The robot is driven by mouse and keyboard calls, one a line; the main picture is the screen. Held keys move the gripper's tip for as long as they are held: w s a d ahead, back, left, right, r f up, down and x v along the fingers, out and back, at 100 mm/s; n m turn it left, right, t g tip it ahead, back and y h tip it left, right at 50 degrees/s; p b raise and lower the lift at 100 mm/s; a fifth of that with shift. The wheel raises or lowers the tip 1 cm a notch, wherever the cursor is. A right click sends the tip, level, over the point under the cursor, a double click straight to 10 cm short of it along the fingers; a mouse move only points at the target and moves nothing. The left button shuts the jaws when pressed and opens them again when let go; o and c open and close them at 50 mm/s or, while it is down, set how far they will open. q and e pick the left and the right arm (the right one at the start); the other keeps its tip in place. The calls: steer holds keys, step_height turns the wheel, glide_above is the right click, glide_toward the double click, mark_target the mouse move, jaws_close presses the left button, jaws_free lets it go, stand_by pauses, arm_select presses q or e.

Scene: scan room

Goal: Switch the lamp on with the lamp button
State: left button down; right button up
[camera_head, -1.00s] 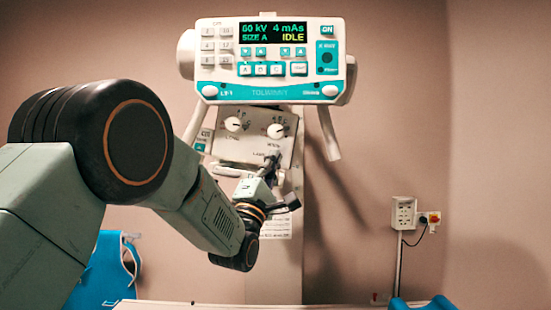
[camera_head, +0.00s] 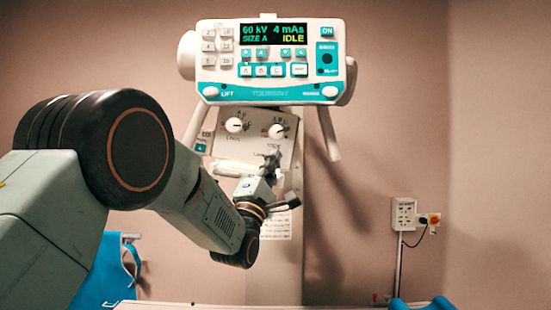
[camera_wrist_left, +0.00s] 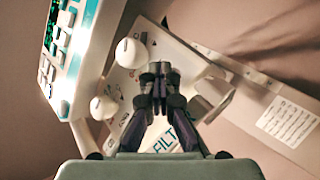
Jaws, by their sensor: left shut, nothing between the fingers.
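The collimator box (camera_head: 228,145) with two white knobs, a left knob (camera_head: 234,125) and a right knob (camera_head: 277,131), sits below the control console. A small, blurred label shows on its face just left of my gripper tip. I cannot make out the lamp button, which my gripper may be covering. My left gripper (camera_head: 272,160) is shut and empty, its tip over the lower right of the box face. In the left wrist view the closed fingertips (camera_wrist_left: 160,68) point at the box, just right of the knobs. I cannot tell whether they touch it. My right gripper is out of view.
A wall socket (camera_head: 403,214) is far right. Blue chair parts show at the lower edge.

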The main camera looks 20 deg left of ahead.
arm_select(q)
steer(key=shift+f, duration=0.15)
stand_by(0.5)
steer(key=shift+s+d+f+b, duration=0.15)
steer(key=shift+s+f+b, duration=0.15)
steer(key=shift+b, duration=0.2)
steer(key=shift+s+d+r, duration=0.1)
steer(key=shift+s+r, duration=0.05)
steer(key=shift+s, duration=0.1)
steer(key=shift+s, duration=0.15)
steer(key=s+b, duration=0.1)
steer(key=s, duration=0.1)
steer(key=s+d+b, duration=0.1)
steer(key=s, duration=0.1)
steer(key=shift+s+d, duration=0.2)
steer(key=shift+s, duration=0.1)
steer(key=shift+w, duration=0.1)
